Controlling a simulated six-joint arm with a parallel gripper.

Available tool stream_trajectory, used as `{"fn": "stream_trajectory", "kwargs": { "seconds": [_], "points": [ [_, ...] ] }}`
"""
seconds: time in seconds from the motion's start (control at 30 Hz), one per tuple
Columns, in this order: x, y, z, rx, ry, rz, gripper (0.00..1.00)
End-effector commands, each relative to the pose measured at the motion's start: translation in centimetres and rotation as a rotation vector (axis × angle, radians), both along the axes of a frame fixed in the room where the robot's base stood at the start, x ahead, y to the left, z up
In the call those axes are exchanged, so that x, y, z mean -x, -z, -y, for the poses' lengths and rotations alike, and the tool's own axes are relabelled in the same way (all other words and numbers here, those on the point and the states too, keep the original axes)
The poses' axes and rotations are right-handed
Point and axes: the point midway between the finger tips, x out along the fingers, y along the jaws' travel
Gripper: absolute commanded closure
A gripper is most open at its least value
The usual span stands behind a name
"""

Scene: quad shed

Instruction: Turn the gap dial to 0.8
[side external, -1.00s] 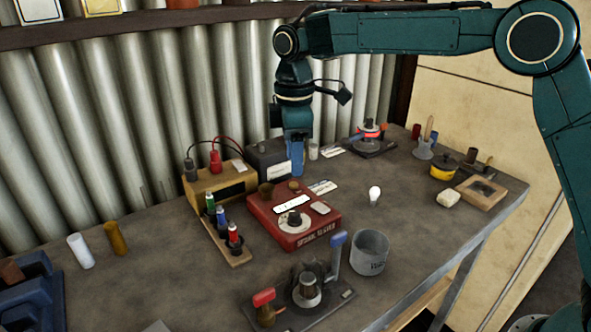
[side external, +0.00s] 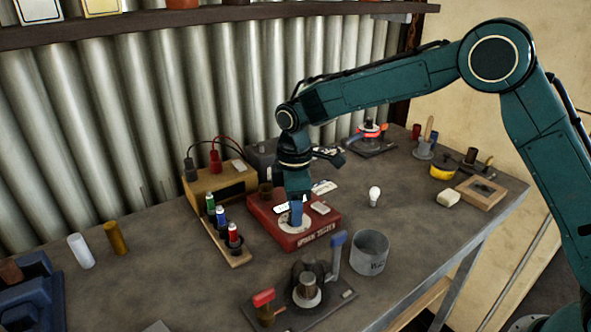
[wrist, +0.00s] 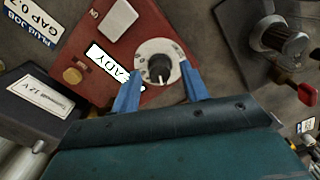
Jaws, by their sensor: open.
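The red spark-plug tester box (side external: 318,238) sits on the bench. Its gap dial, a black knob on a white marked disc (side external: 284,226), is on the top face and partly hidden by my gripper in the side view. In the wrist view the dial knob (wrist: 159,67) shows clearly, its pointer toward the bottom of the picture; the scale numbers are too small to read. My gripper (side external: 296,217) points down over the dial. In the wrist view my gripper (wrist: 160,72) is open, with one blue finger on each side of the disc, not closed on the knob.
A plug rack (side external: 226,240) stands left, a grey can (side external: 369,253) right, and a clamp fixture (side external: 305,290) in front. A bulb (side external: 374,196) lies further right.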

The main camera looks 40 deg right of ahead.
Motion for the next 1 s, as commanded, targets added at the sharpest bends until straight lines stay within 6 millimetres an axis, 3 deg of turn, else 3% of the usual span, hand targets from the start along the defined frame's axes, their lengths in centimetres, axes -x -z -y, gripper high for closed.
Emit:
{"fn": "stream_trajectory", "kwargs": {
  "seconds": [0.37, 0.6, 1.0],
  "points": [
    [0.01, 0.44, 0.0, 0.0, 0.0, 0.0, 0.55],
    [0.01, 0.42, 0.0, 0.0, 0.0, 0.0, 1.0],
    [0.03, 0.39, 0.0, 0.0, 0.043, 0.0, 0.99]
  ]
}}
